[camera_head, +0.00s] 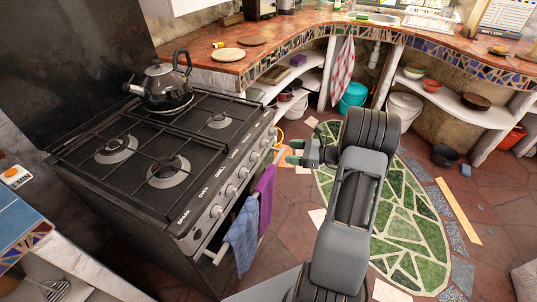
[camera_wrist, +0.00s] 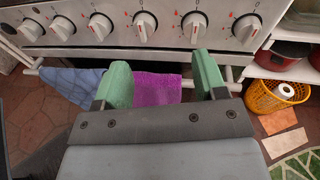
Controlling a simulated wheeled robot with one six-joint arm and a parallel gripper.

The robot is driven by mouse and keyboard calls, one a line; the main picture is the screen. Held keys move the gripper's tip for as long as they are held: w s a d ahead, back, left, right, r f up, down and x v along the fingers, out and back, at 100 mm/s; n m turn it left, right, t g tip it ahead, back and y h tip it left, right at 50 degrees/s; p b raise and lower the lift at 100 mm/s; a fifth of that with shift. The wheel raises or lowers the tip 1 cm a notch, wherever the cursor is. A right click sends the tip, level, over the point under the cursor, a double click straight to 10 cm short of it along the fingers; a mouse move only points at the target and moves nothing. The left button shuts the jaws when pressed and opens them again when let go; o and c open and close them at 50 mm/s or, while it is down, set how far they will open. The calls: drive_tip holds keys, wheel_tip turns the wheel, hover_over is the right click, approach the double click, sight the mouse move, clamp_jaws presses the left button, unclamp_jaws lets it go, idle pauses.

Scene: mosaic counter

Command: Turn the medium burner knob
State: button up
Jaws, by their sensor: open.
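The stove (camera_head: 140,160) has a row of several knobs on its front panel (camera_head: 228,195). In the wrist view white knobs with pointer ridges line the panel. The fourth from the left (camera_wrist: 145,27) is between and beyond my fingertips, and the fifth (camera_wrist: 195,27) is above the right finger. The labels are too small for me to tell which knob is the medium burner's. My gripper (camera_head: 294,152) is in front of the panel near its far end; in the wrist view its green fingers (camera_wrist: 162,72) are apart, with nothing held.
A blue towel (camera_head: 242,235) and a purple towel (camera_head: 265,195) hang on the oven rail below the knobs. A yellow basket (camera_wrist: 275,96) sits on the floor to the right.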

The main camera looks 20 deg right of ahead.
sight(266, 144)
drive_tip(key=w+d+f+m+t, duration=0.1)
drive_tip(key=d+f+m+t, duration=0.2)
drive_tip(key=d+f, duration=0.1)
drive_tip(key=shift+h, duration=0.4)
drive_tip(key=b+x, duration=0.1)
drive_tip(key=x, duration=1.2)
drive_tip(key=shift+r+b, duration=0.15)
drive_tip(key=shift+b, duration=0.15)
drive_tip(key=shift+c, duration=0.4)
drive_tip(key=c, duration=0.8)
drive_tip(key=shift+c, duration=0.2)
